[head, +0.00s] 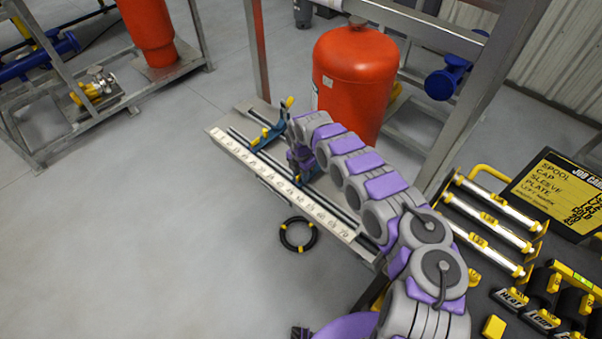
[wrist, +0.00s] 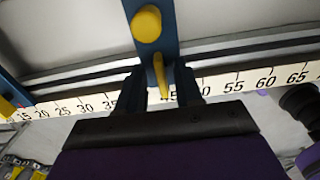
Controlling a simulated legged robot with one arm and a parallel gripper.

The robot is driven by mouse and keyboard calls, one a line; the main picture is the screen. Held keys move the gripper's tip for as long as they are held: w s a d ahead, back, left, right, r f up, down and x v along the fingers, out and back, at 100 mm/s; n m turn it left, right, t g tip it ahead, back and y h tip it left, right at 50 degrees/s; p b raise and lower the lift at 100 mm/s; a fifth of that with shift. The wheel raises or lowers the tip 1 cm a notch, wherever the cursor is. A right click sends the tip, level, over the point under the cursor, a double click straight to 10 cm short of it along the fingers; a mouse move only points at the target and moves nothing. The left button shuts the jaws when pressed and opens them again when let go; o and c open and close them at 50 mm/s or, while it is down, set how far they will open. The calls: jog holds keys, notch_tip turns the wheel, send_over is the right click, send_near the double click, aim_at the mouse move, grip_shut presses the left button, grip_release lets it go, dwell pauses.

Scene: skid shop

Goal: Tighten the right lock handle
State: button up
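The right lock handle (wrist: 160,76) is a thin yellow lever on a blue stop (wrist: 152,45), below a round yellow knob (wrist: 147,24). In the wrist view my gripper (wrist: 160,95) has its two dark fingers on either side of the lever, with visible gaps, so it looks open around it. The stop sits near the mid-40s mark of the white scale (wrist: 235,85). In the head view my gripper (head: 299,160) is down at the right stop (head: 312,174) and hides most of it. The left stop (head: 268,134) stands further left on the rails.
A red tank (head: 355,75) stands right behind the rail bench. A black ring (head: 298,234) lies on the floor in front. At right are a rack of silver tubes (head: 490,220) and a job card board (head: 560,190). The floor at left front is clear.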

jog(key=shift+r+p, duration=1.95)
jog(key=shift+r, duration=1.5)
jog(key=shift+r+m, duration=0.15)
jog(key=shift+m, duration=0.75)
jog(key=m, duration=0.2)
jog(key=shift+s+r+m+p, duration=0.1)
jog(key=shift+m+p, duration=0.25)
jog(key=shift+m, duration=0.05)
jog(key=shift+r+m, duration=0.1)
jog(key=shift+m, duration=1.1)
